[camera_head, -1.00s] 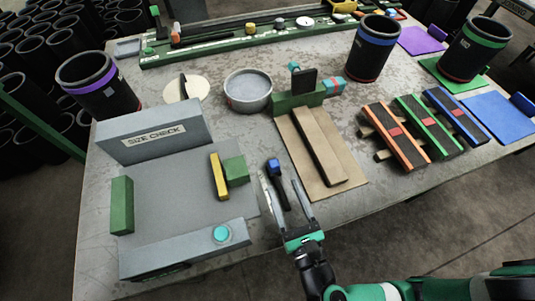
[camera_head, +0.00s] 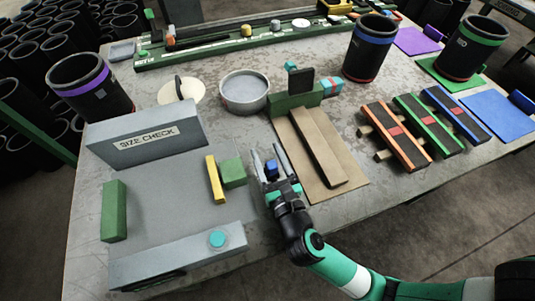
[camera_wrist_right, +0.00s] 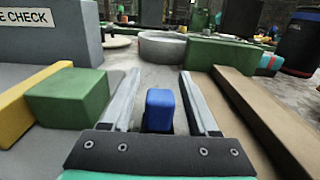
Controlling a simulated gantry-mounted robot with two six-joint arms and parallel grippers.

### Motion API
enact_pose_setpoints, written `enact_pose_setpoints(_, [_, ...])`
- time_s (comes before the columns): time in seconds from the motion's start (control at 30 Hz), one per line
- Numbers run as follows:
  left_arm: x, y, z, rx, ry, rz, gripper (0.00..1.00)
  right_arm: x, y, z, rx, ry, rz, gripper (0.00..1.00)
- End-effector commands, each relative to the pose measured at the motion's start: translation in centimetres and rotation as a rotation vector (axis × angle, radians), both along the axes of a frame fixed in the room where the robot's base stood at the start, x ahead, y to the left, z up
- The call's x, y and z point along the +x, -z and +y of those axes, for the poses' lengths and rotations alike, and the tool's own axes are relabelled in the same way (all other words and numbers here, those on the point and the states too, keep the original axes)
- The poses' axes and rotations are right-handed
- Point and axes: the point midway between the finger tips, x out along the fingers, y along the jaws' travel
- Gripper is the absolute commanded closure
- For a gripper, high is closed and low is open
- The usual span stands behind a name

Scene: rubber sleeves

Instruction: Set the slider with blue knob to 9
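My right gripper (camera_head: 268,164) is open, low over the table between the green block and the brown board. A black object with a blue end (camera_head: 271,168) lies between its fingers; the right wrist view shows the blue end (camera_wrist_right: 159,110) with gaps to both fingers, so it is not gripped. Scale markings there are too small to read. My left gripper is not in view.
A grey size-check stand (camera_head: 150,138) with green and yellow blocks is left of the gripper. A brown board (camera_head: 335,180) is close on its right. A grey round dish (camera_head: 244,92) and a blue-banded black sleeve (camera_head: 370,48) stand between the gripper and the rail.

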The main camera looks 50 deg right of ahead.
Motion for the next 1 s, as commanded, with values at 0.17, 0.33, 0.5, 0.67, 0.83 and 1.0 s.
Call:
enact_pose_setpoints(0.17, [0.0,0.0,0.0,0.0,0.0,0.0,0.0,-0.02,0.01,0.02,0.0,0.0,0.0,0.73])
enact_pose_setpoints(0.33, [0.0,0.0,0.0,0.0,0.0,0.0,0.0,-0.03,0.01,0.03,0.0,0.0,0.0,1.0])
enact_pose_setpoints(0.5, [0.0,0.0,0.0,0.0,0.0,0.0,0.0,-0.03,0.02,0.03,0.0,0.0,0.0,1.0])
enact_pose_setpoints(0.67, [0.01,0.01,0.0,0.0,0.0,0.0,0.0,-0.03,0.02,0.03,0.0,0.0,0.0,1.0])
enact_pose_setpoints(0.83, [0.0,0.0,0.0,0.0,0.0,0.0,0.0,-0.03,0.02,0.03,0.0,0.0,0.0,1.0])
enact_pose_setpoints(1.0, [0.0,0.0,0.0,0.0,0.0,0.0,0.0,-0.03,0.02,0.03,0.0,0.0,0.0,1.0])
